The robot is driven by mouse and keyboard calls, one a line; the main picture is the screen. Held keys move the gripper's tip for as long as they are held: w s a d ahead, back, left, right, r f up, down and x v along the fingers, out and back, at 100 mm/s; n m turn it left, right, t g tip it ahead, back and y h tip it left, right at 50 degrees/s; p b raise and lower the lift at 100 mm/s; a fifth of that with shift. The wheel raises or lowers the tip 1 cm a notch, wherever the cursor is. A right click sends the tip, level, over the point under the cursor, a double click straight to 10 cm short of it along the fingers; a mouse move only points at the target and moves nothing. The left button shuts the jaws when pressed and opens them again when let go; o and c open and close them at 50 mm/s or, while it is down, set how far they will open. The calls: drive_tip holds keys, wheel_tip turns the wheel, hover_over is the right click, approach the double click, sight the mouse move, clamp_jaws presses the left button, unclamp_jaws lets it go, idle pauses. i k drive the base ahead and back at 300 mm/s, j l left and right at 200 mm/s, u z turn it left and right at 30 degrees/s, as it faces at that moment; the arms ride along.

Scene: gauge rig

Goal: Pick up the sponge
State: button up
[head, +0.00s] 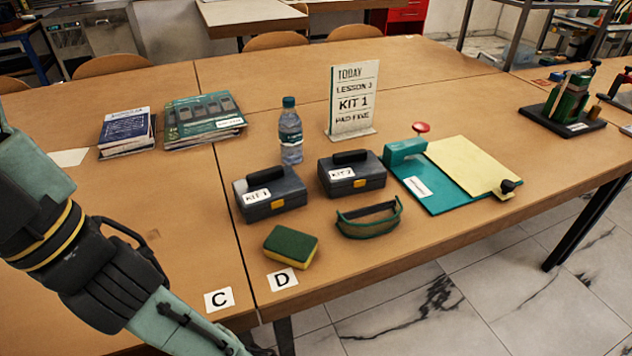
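The sponge (291,246) lies flat on the table near the front edge, just behind the card marked D. It has a dark green top and a yellow side. My arm comes in from the left side of the head view and runs down to the bottom edge, left of the sponge and apart from it. My gripper is outside the picture, so its state and what it may hold do not show.
Behind the sponge stand the KIT 1 case (270,197) and KIT 2 case (352,176). Green goggles (369,220) lie to its right. A water bottle (290,135), sign (353,98), and teal board (432,196) are farther off. Card C (219,299) lies front left.

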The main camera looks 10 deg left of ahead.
sight(295, 248)
drive_tip(key=l, duration=0.85)
drive_tip(key=l+u, duration=0.3)
drive_tip(key=u, duration=0.15)
drive_tip(key=l+u, duration=0.35)
drive_tip(key=u, duration=0.15)
drive_tip(key=i+u, duration=0.1)
drive_tip(key=u, duration=0.6)
drive_tip(key=i, duration=0.4)
